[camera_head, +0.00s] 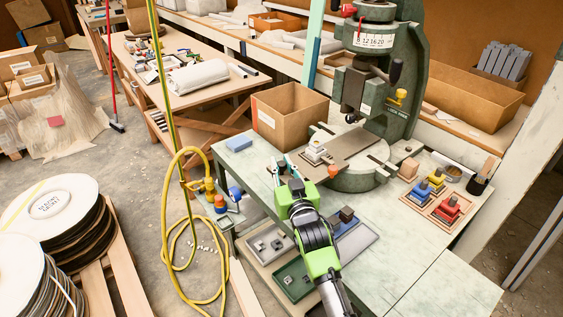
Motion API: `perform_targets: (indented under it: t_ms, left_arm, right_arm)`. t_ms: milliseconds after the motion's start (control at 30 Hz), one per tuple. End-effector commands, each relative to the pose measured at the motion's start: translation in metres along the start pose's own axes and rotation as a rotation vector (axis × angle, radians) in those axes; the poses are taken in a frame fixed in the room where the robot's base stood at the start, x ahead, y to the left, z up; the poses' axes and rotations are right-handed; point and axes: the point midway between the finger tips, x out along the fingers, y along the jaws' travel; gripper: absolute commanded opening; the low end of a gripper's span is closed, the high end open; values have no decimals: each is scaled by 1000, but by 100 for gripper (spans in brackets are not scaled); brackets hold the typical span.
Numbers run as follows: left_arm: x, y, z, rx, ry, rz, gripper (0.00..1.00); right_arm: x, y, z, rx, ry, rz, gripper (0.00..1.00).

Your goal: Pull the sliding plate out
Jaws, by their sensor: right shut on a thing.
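The green fly press (408,85) stands at the back of the pale bench, its ram above a round base. The grey-brown sliding plate (350,146) lies across that base, under the ram. A small white stepped block (316,152) sits toward the plate's left end. My right gripper (287,165) reaches in from the front and is shut at the near left end of the plate. The exact grip is small and partly hidden by the gripper itself. An orange-red knob (333,171) is to its right. My left gripper is not in view.
An open cardboard box (290,112) stands close behind my gripper. A blue block (239,143) lies on the bench's left corner. Red, blue and yellow tooling (446,206) sits on wooden trays at the right. A yellow hose (164,240) hangs left. The bench's front right is clear.

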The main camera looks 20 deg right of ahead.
Motion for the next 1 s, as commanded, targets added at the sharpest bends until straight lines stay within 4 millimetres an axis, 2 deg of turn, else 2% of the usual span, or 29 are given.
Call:
perform_targets:
  t_ms: [200, 433, 467, 500, 533, 867, 1000]
  left_arm:
    - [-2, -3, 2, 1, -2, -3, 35]
    - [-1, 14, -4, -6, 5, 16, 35]
    - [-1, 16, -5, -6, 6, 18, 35]
    - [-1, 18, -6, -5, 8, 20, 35]
    - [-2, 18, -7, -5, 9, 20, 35]
    - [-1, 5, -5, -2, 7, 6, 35]
    - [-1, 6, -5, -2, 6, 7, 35]
  right_arm:
    - [0, 1, -1, -2, 2, 1, 0]
    - [0, 1, -1, -1, 3, 1, 0]
    - [0, 1, -1, 0, 2, 1, 20]
    - [0, 1, -1, -1, 2, 1, 31]
    - [0, 1, -1, -1, 3, 1, 35]
    - [0, 1, -1, -1, 3, 1, 35]
    - [-10, 1, -1, -1, 3, 1, 35]
